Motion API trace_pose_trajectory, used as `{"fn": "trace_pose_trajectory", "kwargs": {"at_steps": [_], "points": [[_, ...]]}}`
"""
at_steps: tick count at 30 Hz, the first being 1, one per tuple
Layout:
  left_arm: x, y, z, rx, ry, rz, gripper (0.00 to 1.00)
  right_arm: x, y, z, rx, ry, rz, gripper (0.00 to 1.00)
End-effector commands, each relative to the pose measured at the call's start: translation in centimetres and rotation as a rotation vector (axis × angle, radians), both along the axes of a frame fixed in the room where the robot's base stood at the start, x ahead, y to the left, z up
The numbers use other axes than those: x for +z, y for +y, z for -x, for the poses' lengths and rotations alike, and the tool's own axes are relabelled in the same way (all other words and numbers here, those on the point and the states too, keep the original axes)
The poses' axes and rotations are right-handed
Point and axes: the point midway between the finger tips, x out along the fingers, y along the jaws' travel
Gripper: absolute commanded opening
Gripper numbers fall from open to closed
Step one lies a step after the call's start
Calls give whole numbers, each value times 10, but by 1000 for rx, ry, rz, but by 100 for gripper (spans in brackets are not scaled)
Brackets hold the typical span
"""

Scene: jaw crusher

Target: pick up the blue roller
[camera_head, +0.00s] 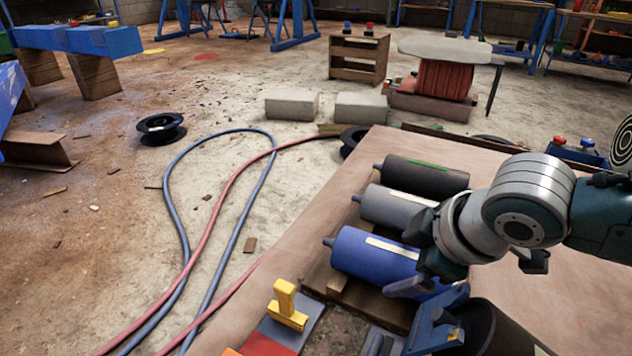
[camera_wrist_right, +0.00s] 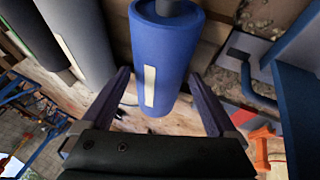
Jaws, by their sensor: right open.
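The blue roller (camera_head: 362,254) lies on a wooden cradle on the table, nearest of a row of three, with a pale strip along it. My right gripper (camera_head: 410,285) is over its right end and hides part of it. In the right wrist view, the blue roller (camera_wrist_right: 178,50) shows between the open fingers of my right gripper (camera_wrist_right: 158,80), with a gap on each side. No grip on it shows; I cannot tell how far down the fingers reach. My left gripper is not in view.
A grey roller (camera_head: 385,206) and a black roller (camera_head: 425,176) lie just behind the blue one. A yellow T-shaped piece (camera_head: 287,305) stands in front at the left. A blue bracket (camera_head: 440,318) and a dark cylinder (camera_head: 492,330) are close to the gripper. The table's right side (camera_head: 560,290) is bare.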

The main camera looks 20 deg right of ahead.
Motion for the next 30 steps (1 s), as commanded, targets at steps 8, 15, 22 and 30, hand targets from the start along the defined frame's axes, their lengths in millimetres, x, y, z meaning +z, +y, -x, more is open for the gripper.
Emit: {"fn": "trace_pose_trajectory", "kwargs": {"at_steps": [8, 15, 22, 30], "points": [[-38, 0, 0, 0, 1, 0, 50, -33, 2, -18, 1, 1, 0, 94], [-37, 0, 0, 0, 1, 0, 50, -31, 2, -19, 2, 1, 1, 94], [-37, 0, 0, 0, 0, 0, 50, -31, 2, -19, 1, 1, 0, 72], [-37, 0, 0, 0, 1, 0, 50, -31, 2, -19, 1, 1, 0, 42]]}}
